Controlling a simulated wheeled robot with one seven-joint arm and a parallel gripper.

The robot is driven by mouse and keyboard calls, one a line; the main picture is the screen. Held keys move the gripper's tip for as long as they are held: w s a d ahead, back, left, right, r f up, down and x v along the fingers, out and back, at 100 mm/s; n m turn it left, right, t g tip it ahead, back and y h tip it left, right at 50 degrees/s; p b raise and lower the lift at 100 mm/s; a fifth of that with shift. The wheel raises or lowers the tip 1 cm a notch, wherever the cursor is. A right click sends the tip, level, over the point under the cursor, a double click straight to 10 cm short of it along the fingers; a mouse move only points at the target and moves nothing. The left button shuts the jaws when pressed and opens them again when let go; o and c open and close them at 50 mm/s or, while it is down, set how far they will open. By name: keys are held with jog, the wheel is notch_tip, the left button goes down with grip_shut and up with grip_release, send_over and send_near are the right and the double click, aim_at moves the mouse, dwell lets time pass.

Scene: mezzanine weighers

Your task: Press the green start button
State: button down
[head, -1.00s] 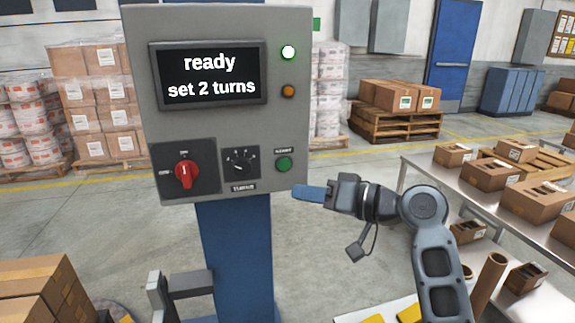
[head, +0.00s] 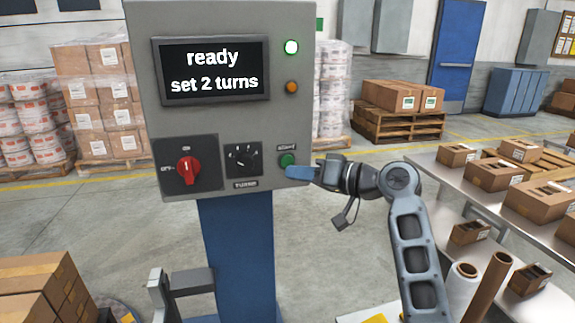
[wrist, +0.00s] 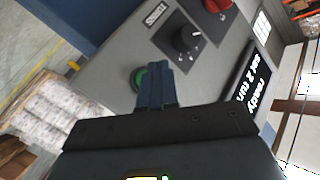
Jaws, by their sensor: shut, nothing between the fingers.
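The green start button (head: 287,160) is at the lower right of the grey control panel (head: 225,120). In the wrist view the button (wrist: 138,78) is partly hidden behind my fingertips. My gripper (head: 290,172) is shut and empty, with its blue fingers at the panel's lower right, just below and right of the button. In the wrist view my gripper (wrist: 155,68) points at the panel beside the button. I cannot tell whether the fingertips touch it. The screen (head: 212,70) reads "ready" and "set 2 turns".
Left of the button are a black turns dial (head: 243,158) and a red switch (head: 188,170). A white lamp (head: 291,47) glows above an orange one (head: 292,87). A bench with cartons (head: 493,174) stands at the right. Cartons (head: 40,285) are stacked at the lower left.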

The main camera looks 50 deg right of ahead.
aim_at(287, 162)
jog(key=shift+w+d, duration=0.45)
jog(key=shift+w, duration=0.25)
dwell(1.6)
jog(key=shift+w+d, duration=0.25)
jog(key=shift+w, duration=0.05)
